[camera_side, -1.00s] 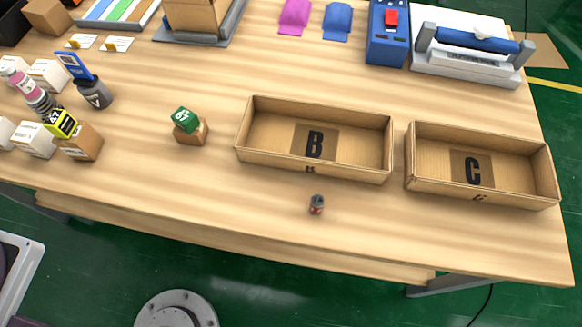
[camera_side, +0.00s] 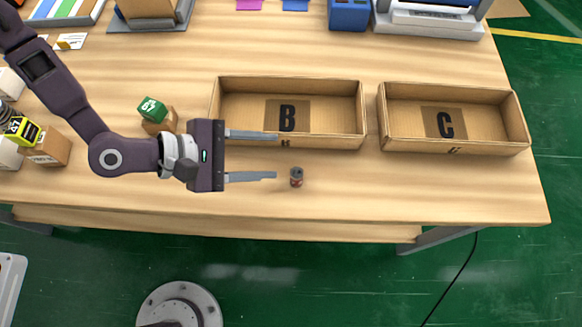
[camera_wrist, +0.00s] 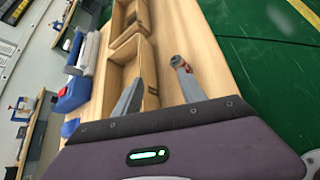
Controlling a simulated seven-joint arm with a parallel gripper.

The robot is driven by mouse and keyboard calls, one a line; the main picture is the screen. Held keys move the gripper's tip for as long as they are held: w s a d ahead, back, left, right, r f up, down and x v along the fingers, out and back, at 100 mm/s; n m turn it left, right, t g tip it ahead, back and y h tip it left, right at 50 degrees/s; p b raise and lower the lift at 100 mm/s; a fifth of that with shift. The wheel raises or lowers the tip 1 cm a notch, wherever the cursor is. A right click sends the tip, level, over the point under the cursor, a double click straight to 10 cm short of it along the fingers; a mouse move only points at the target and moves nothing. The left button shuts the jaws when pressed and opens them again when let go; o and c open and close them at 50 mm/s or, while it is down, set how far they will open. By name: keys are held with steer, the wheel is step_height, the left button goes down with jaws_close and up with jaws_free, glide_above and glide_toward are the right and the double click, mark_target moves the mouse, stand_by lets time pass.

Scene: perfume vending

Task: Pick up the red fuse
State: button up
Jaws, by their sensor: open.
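The red fuse (camera_side: 296,177) is a small dark cylinder with a red band. It stands on the table in front of box B, near the front edge. My gripper (camera_side: 276,156) is open and empty, its two fingers pointing right in the side view. The fuse is just right of the lower fingertip, apart from it in that view. In the wrist view the fuse (camera_wrist: 178,63) shows at the tip of the right finger, with the left finger well apart. I cannot tell whether that finger touches it.
Cardboard box B (camera_side: 364,120) lies behind the fuse, close to the upper finger. Cardboard box C (camera_side: 455,149) is to its right. A green cube (camera_side: 151,109) sits on a small brown box behind my arm. The table right of the fuse is clear.

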mark_target(293, 174)
steer(key=s+d+f+n, duration=0.1)
steer(key=n, duration=0.1)
steer(key=d+f+n+t+h, duration=0.1)
steer(key=n, duration=0.1)
steer(key=s+n, duration=0.1)
steer(key=n, duration=0.1)
steer(key=shift+s+d+f+n, duration=0.3)
steer(key=shift+s+d+f, duration=0.05)
steer(key=shift+d+f, duration=0.05)
steer(key=shift+w+d+f+t+h, duration=0.1)
steer(key=shift+d+f+t+h, duration=0.05)
steer(key=shift+d+t+h, duration=0.2)
steer(key=x, duration=0.6)
steer(key=shift+w+f, duration=0.1)
steer(key=shift+f, duration=0.15)
jaws_close()
